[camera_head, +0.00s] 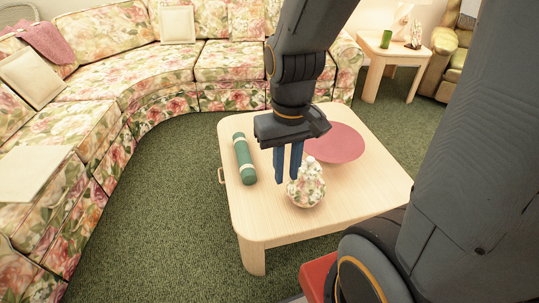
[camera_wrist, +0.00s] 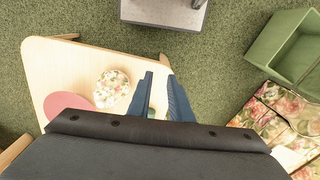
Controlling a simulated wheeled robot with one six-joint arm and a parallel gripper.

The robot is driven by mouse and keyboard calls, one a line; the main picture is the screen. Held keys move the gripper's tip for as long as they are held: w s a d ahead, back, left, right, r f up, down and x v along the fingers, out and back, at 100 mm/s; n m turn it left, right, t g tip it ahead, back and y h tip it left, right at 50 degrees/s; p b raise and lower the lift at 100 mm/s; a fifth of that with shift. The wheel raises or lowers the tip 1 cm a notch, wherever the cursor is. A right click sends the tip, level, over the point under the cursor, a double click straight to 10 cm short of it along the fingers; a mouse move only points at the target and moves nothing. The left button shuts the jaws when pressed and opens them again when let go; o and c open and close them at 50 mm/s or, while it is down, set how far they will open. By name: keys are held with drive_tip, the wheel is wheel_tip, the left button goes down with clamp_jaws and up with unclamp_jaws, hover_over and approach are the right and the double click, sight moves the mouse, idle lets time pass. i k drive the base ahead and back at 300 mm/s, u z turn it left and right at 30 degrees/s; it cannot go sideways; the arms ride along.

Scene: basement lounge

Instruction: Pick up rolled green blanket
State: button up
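The rolled green blanket (camera_head: 244,160) lies on the left part of the pale wooden coffee table (camera_head: 262,222), with a light band near each end. My gripper (camera_head: 287,180) is over the table, with its two blue fingers pointing down and a narrow gap between them. In the head view it appears just right of the blanket, and nothing shows held in it. In the wrist view my gripper (camera_wrist: 160,74) shows its fingers apart. A small green patch (camera_wrist: 151,113) shows between them, perhaps part of the blanket; the rest is hidden by my gripper.
A floral jar (camera_head: 307,184) stands on the table close right of my gripper, beside a round pink mat (camera_head: 336,143). A floral sectional sofa (camera_head: 100,90) curves around the left and back. Green carpet (camera_head: 180,190) is clear between. A green box-like object (camera_wrist: 272,42) shows in the wrist view.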

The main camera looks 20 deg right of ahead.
sight(247, 170)
drive_tip(key=k, duration=1.15)
drive_tip(key=z, duration=0.9)
drive_tip(key=i, duration=1.55)
drive_tip(key=u, duration=0.85)
drive_tip(key=i, duration=0.5)
drive_tip(key=u, duration=0.55)
